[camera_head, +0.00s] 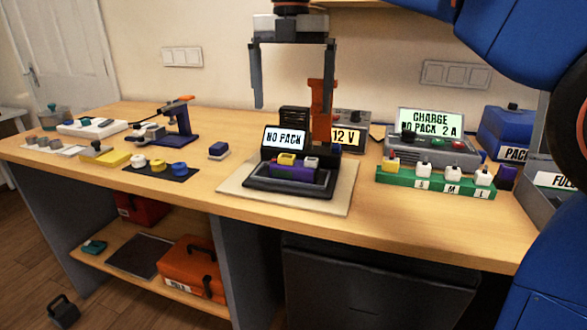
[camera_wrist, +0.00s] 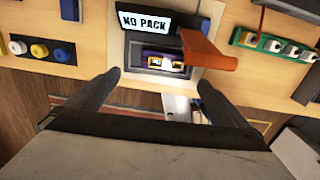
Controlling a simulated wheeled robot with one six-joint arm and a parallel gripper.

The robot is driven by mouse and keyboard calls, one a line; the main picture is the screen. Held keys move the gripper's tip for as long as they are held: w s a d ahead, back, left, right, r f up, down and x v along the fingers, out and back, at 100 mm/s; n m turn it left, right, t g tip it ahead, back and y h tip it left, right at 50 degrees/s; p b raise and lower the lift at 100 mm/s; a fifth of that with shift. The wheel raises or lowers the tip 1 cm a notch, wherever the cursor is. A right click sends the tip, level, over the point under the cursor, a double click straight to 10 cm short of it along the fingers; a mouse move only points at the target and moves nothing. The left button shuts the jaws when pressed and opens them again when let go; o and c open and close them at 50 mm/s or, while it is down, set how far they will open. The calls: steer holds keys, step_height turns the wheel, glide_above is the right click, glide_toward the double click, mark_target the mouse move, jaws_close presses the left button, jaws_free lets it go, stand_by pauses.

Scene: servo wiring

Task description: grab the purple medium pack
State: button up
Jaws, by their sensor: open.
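A purple pack (camera_head: 292,171) sits in the black cradle (camera_head: 262,184) in front of the "NO PACK" display, with a yellow and a pale block at its top. It also shows in the wrist view (camera_wrist: 160,54), between and beyond my fingers. A second, darker purple block (camera_head: 506,174) stands at the right end of the green rack; I cannot tell either one's size class. My gripper (camera_head: 293,107) is open and empty, pointing down above the cradle and apart from the pack. Its spread fingers also show in the wrist view (camera_wrist: 156,78).
An orange upright part (camera_head: 320,118) stands just behind the cradle, close to my right finger. The green rack (camera_head: 407,180) with several plugs and the charger (camera_head: 437,150) are to the right. A small blue block (camera_head: 219,151) lies left.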

glide_above(294, 157)
steer(key=f, duration=0.8)
steer(key=shift+w+a+f, duration=0.15)
steer(key=shift+w+a, duration=0.05)
steer(key=shift+s+d+f, duration=0.1)
steer(key=shift+f, duration=1.35)
steer(key=shift+s+d+f, duration=0.1)
steer(key=shift+f, duration=1.35)
steer(key=shift+r, duration=0.1)
steer(key=c, duration=1.5)
